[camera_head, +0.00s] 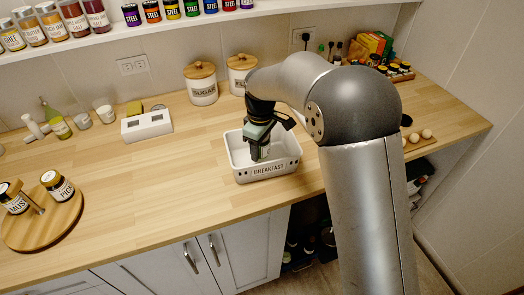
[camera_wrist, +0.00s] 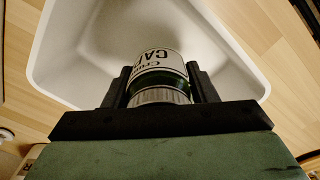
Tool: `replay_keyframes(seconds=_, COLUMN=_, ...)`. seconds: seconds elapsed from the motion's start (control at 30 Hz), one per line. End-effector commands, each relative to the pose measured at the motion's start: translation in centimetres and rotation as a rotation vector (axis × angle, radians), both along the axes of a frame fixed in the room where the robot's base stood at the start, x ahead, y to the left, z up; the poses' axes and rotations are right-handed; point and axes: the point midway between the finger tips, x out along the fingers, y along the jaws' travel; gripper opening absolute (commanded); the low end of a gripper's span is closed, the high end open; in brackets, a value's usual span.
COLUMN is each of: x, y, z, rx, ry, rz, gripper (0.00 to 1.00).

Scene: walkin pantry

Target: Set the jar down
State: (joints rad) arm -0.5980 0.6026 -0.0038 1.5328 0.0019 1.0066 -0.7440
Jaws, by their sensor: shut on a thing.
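My gripper (camera_head: 261,150) points down into the white bin marked BREAKFAST (camera_head: 250,178) on the wooden counter. In the wrist view, my gripper (camera_wrist: 161,88) is shut on a jar (camera_wrist: 157,68) between its two black fingers. The jar has a ribbed silver lid, green sides and a white label with partly hidden black lettering. The pale inside of the bin (camera_wrist: 75,60) surrounds the jar in that view. I cannot tell whether the jar touches the bin floor. In the head view the gripper and bin wall mostly hide the jar.
SUGAR (camera_head: 201,84) and a second lidded canister (camera_head: 242,73) stand behind the bin. A round wooden turntable (camera_head: 45,225) with jars is at far left. Counter left of the bin is clear.

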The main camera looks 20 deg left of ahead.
Motion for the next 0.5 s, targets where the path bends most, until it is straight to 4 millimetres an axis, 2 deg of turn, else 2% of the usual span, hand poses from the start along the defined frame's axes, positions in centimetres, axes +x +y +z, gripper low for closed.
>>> replay_keyframes(seconds=0.17, x=1.0, y=-0.2, z=-1.2, rx=-0.001, ry=0.001, rz=-0.001, gripper=0.2)
replay_keyframes(seconds=0.33, x=0.8, y=-0.1, z=-3.7, rx=0.0, ry=0.0, rz=0.0, gripper=0.2)
replay_keyframes(seconds=0.5, x=0.9, y=-0.1, z=-4.0, rx=0.001, ry=-0.002, rz=0.0, gripper=0.2)
